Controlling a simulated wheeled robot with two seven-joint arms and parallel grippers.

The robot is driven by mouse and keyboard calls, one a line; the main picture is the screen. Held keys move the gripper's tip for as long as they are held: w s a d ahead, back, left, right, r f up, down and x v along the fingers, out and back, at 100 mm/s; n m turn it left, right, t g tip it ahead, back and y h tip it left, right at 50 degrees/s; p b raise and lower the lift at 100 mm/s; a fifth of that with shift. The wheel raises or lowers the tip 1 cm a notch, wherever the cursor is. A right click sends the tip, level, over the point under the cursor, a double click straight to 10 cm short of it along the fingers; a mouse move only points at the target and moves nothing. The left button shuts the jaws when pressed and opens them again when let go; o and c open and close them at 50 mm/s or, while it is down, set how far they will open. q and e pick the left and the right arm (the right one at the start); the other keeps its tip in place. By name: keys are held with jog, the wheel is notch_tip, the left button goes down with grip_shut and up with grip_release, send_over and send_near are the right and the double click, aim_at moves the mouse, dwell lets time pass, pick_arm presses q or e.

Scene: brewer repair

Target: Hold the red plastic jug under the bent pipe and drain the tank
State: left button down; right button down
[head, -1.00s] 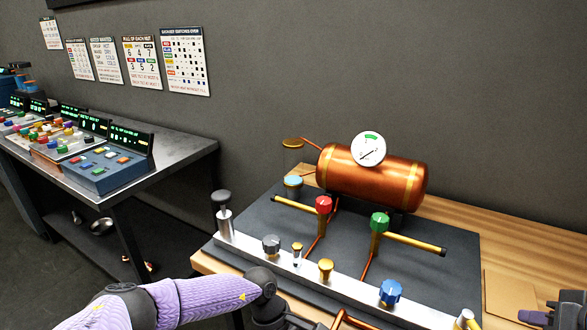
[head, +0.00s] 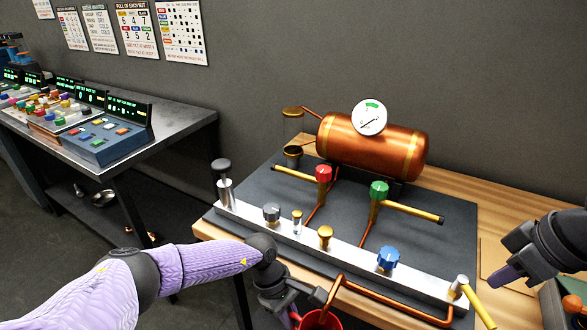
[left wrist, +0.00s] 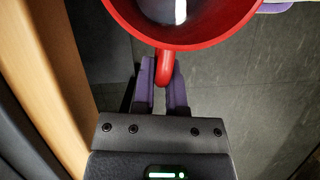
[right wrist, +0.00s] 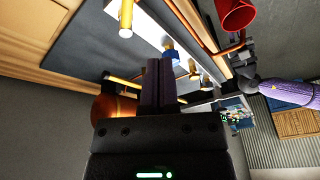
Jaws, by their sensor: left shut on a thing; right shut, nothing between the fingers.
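The red plastic jug (head: 322,321) shows at the bottom edge of the head view. In the left wrist view (left wrist: 186,38) it is upright, with a pale patch inside; I cannot tell whether that is liquid. My left gripper (left wrist: 162,88) is shut on its handle (left wrist: 164,66). The bent copper pipe (head: 390,306) runs along the panel's front and turns down by the jug; its outlet is not clear. The copper tank (head: 340,150) with a round gauge (head: 369,117) stands behind. My right gripper (head: 497,276) is shut and empty, right of the panel.
The panel carries red (head: 323,173), green (head: 379,190) and blue (head: 388,258) knobs, and a yellow lever (head: 479,308) at its right end. A glass column (head: 293,130) stands left of the tank. A side table (head: 180,133) holds button consoles.

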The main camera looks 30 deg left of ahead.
send_over(486, 316)
jog(key=s+a, duration=0.1)
jog(key=a, duration=0.1)
jog(key=shift+s+d+f, duration=0.1)
jog(key=shift+f, duration=2.4)
jog(key=shift+f, duration=2.35)
jog(key=shift+w+d, duration=0.2)
jog(key=shift+d, duration=0.45)
jog(key=shift+w+d, duration=0.3)
jog(key=shift+d, duration=0.15)
